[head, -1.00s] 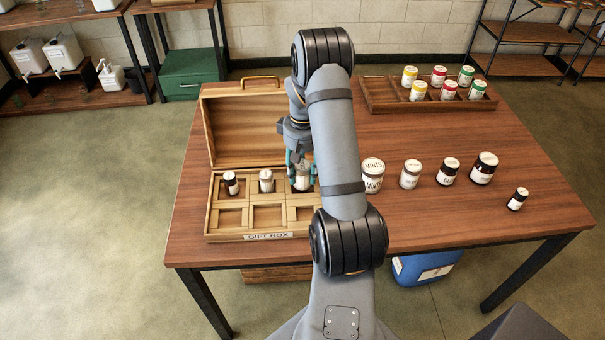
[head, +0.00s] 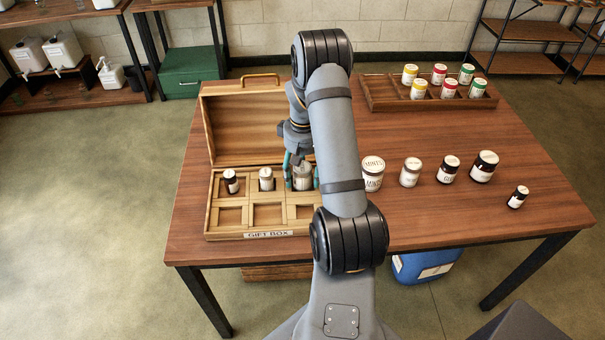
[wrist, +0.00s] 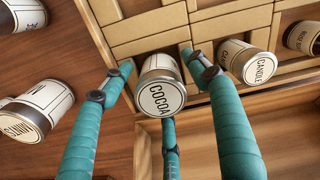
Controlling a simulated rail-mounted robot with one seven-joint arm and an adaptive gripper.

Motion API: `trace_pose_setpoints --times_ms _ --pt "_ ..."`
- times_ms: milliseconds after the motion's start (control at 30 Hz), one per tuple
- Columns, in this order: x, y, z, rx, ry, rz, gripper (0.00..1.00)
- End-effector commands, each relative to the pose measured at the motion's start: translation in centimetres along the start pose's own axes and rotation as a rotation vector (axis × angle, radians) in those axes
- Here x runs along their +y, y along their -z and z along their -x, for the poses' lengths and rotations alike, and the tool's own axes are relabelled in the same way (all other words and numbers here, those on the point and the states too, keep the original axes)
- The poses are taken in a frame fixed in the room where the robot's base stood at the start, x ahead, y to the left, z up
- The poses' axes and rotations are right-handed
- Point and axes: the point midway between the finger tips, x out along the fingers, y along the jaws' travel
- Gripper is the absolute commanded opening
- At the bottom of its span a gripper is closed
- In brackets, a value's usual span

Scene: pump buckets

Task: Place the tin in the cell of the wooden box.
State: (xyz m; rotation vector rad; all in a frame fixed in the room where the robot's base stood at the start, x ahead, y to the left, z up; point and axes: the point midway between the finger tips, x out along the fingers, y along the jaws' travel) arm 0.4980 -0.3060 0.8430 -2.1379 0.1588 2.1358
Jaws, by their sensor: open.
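The tin, labelled COCOA in the wrist view (wrist: 162,92), stands in the back right cell of the wooden gift box (head: 250,236). In the head view the tin (head: 303,178) shows partly between the fingers, its base hidden in the cell. My gripper (head: 302,174) is open around the tin. In the wrist view its teal fingers (wrist: 163,78) stand around the tin, with a visible gap at the left finger. Whether the right finger touches it is unclear.
A candle tin (head: 266,180) and a small dark jar (head: 231,182) stand in the other back cells. The front cells are empty. A mints tin (head: 373,174) stands just right of the box, with other jars beyond. The raised lid (head: 245,130) stands behind.

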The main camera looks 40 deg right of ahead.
Motion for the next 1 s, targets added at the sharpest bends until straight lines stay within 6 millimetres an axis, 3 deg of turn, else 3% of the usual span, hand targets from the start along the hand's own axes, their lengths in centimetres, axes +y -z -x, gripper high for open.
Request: trace_pose_setpoints --times_ms 267,700,1000 --pt "0.0 0.1 1.1 0.002 -0.001 -0.001 0.6" --pt "0.0 0.1 9.9 0.004 -0.001 0.0 0.6" --pt "0.0 0.0 12.3 0.001 0.0 0.0 0.6"
